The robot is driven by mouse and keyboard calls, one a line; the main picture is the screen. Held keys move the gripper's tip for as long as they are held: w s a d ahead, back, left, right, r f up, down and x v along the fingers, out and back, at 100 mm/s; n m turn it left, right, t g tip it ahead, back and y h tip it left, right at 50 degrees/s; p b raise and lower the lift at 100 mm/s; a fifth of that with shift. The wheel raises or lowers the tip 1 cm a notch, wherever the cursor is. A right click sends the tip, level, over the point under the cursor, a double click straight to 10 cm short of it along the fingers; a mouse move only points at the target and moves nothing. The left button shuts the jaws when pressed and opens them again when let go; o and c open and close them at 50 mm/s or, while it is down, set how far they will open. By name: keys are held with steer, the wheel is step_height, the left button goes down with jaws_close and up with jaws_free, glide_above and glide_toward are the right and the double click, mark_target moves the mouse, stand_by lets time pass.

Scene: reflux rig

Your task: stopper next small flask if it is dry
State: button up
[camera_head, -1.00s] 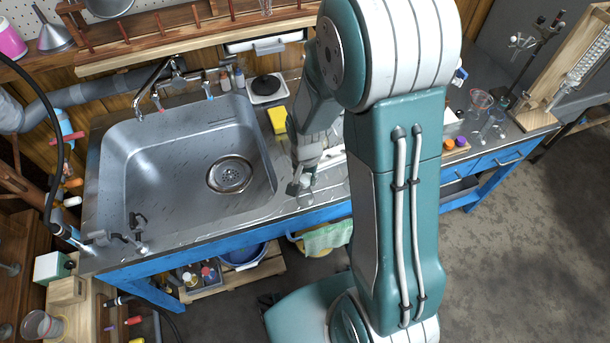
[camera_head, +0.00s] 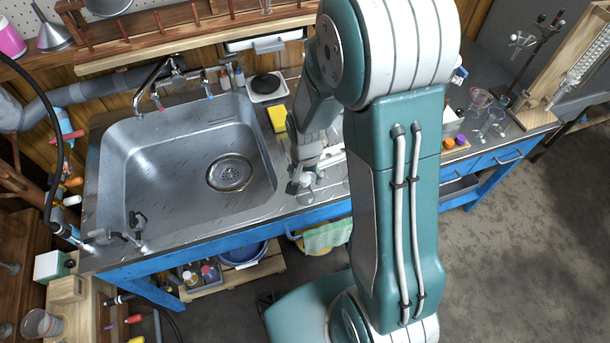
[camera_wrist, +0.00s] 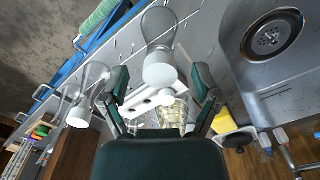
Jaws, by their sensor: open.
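In the wrist view, a clear small flask (camera_wrist: 158,24) with a white cap-like top (camera_wrist: 160,71) stands on the bench edge. My gripper (camera_wrist: 160,78) is open, with one finger on each side of that white top. I cannot tell whether the fingers touch it. A second clear flask (camera_wrist: 97,74), also with a white top (camera_wrist: 80,112), stands to the left, outside the left finger. Whether the glass is wet or dry inside does not show clearly. In the head view, my gripper (camera_head: 303,186) is low at the bench front, right of the sink.
The steel sink (camera_head: 185,160) lies left of my gripper. A white rack (camera_wrist: 150,101) and a glass vessel with pale contents (camera_wrist: 172,112) are close below the fingers. Glassware (camera_head: 481,98) stands at right.

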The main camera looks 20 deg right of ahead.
mark_target(305, 178)
step_height(305, 178, up, 12)
stand_by(0.4)
steer(key=s+r+n+t, duration=0.5)
steer(key=s+r+n, duration=0.1)
steer(key=s+r, duration=0.8)
steer(key=shift+r+n+t, duration=0.3)
steer(key=shift+r+n, duration=0.1)
steer(key=shift+r, duration=0.25)
